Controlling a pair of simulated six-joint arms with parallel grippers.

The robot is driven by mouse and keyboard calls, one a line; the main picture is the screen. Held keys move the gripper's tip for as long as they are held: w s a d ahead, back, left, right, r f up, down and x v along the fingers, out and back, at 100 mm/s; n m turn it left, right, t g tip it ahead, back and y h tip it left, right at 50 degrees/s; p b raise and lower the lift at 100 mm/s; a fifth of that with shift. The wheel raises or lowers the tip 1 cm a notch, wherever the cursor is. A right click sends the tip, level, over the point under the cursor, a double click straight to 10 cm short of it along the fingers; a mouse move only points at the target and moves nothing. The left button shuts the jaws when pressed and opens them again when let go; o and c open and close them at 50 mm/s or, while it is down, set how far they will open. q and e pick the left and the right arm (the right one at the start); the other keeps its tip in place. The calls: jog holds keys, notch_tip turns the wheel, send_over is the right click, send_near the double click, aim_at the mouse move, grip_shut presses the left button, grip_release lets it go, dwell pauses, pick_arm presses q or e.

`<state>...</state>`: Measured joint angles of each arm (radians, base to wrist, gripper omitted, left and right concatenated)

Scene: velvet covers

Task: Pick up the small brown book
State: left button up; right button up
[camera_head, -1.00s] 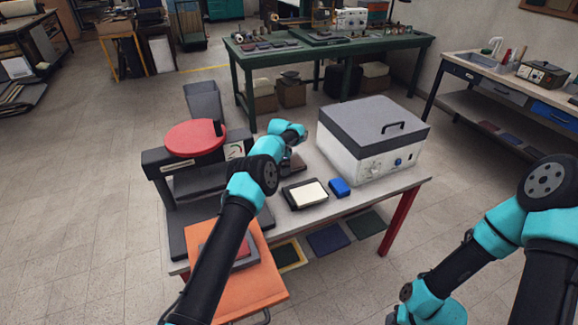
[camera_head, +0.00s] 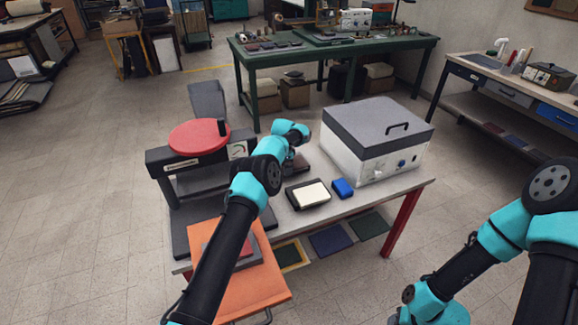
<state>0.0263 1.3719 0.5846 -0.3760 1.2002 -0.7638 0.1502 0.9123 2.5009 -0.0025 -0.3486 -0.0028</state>
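A small dark brown item (camera_head: 301,167), likely the small brown book, lies on the grey worktable (camera_head: 407,184). It is partly hidden behind my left arm's wrist. My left gripper (camera_head: 289,167) points down at its left edge. The fingers are small and dark, so I cannot tell whether they touch the book or are open or shut. My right arm is at the lower right, away from the table, and its gripper fingers are not visible.
A black tray with a cream pad (camera_head: 312,193) and a blue block (camera_head: 342,188) lie right of my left arm. A white box with a grey lid (camera_head: 368,150) stands behind. A press with a red disc (camera_head: 198,137) stands left. An orange stand (camera_head: 262,290) is in front.

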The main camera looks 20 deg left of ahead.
pick_arm(q)
jog(key=shift+r, duration=0.1)
jog(key=shift+r, duration=1.55)
jog(key=shift+s+r, duration=0.1)
jog(key=shift+r, duration=0.05)
jog(key=s+d, duration=0.2)
jog(key=s, duration=0.5)
jog(key=s+d+r, duration=0.1)
jog(key=s+d, duration=0.2)
jog(key=s, duration=0.5)
jog(key=shift+r, duration=0.2)
